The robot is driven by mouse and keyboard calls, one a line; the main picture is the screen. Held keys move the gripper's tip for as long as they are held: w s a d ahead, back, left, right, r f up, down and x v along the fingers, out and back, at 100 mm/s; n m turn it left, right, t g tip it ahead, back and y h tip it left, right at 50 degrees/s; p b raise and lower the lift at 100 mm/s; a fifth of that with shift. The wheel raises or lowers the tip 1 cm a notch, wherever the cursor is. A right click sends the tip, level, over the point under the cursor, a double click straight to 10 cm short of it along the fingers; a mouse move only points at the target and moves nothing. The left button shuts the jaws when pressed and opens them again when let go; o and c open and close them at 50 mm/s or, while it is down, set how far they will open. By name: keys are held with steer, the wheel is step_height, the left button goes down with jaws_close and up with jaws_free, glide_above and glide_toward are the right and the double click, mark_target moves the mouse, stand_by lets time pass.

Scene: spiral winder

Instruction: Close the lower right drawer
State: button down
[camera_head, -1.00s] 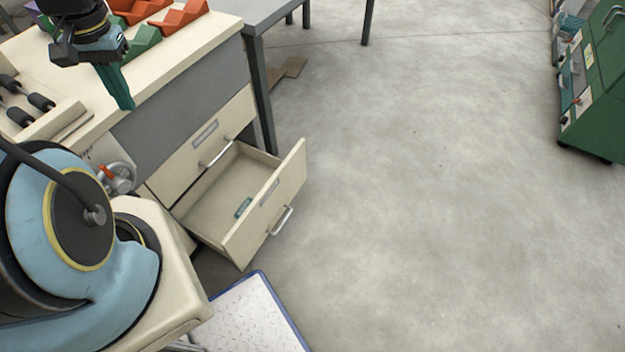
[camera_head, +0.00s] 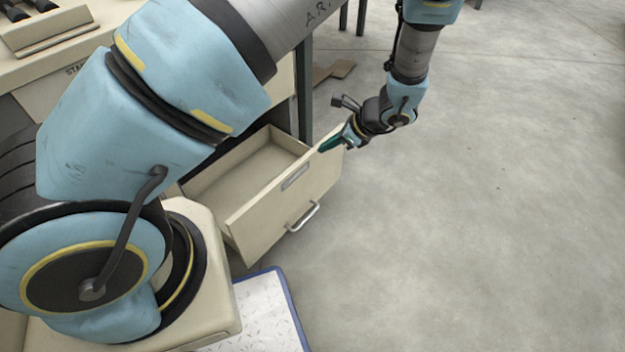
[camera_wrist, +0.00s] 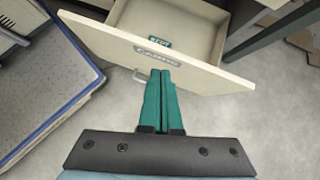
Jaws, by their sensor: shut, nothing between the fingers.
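The lower right drawer (camera_head: 262,212) is pulled well out of the cream cabinet, with its silver handle (camera_head: 303,216) on the front. In the head view my gripper (camera_head: 322,150) is at the drawer front's far right upper corner.
A blue-edged metal platform (camera_head: 262,312) lies on the floor in front of the cabinet. A dark table leg (camera_head: 305,90) stands behind the drawer, with brown cardboard (camera_head: 335,70) on the floor beyond. Open concrete floor (camera_head: 480,230) lies to the right.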

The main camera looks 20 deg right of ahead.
steer(key=s+d+f+m+t+b, duration=0.2)
steer(key=d+f+m, duration=0.15)
steer(key=f, duration=0.25)
glide_toward(305, 164)
step_height(305, 164, down, 4)
steer(key=w+a, duration=0.2)
steer(key=shift+w+r+h, duration=0.15)
steer(key=shift+w+h, duration=0.15)
steer(key=shift+w, duration=0.1)
steer(key=shift+w+a, duration=0.3)
steer(key=shift+w, duration=0.1)
steer(key=shift+w, duration=0.1)
